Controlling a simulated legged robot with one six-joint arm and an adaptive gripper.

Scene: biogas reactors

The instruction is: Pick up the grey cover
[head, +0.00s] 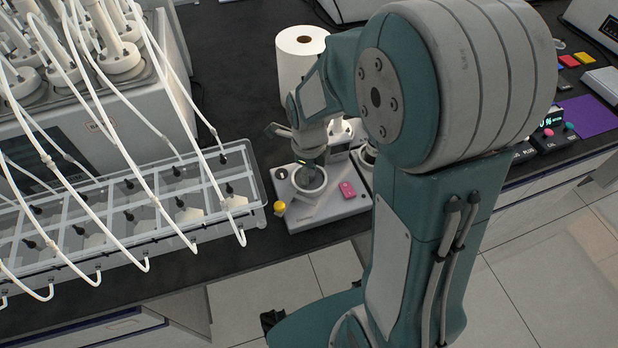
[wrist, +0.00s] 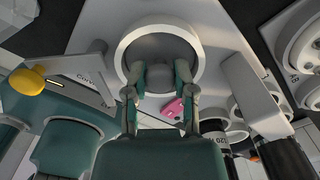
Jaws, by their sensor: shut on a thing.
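The grey cover (wrist: 158,50) is a round disc with a small knob in its middle, seen within a pale round rim (wrist: 121,52) in the wrist view. My gripper (wrist: 160,72) has its two fingers on either side of the knob, shut on it. In the head view my gripper (head: 312,172) points down over the round opening of a pale grey device (head: 325,211). There the fingers and arm hide much of the cover. I cannot tell whether the cover is seated or slightly raised.
A pink piece (head: 347,190) and a yellow knob (head: 279,208) are on the device. A clear tray (head: 255,205) with white tubes stands close on the left. A white paper roll (head: 301,55) stands behind. The dark bench edge is in front.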

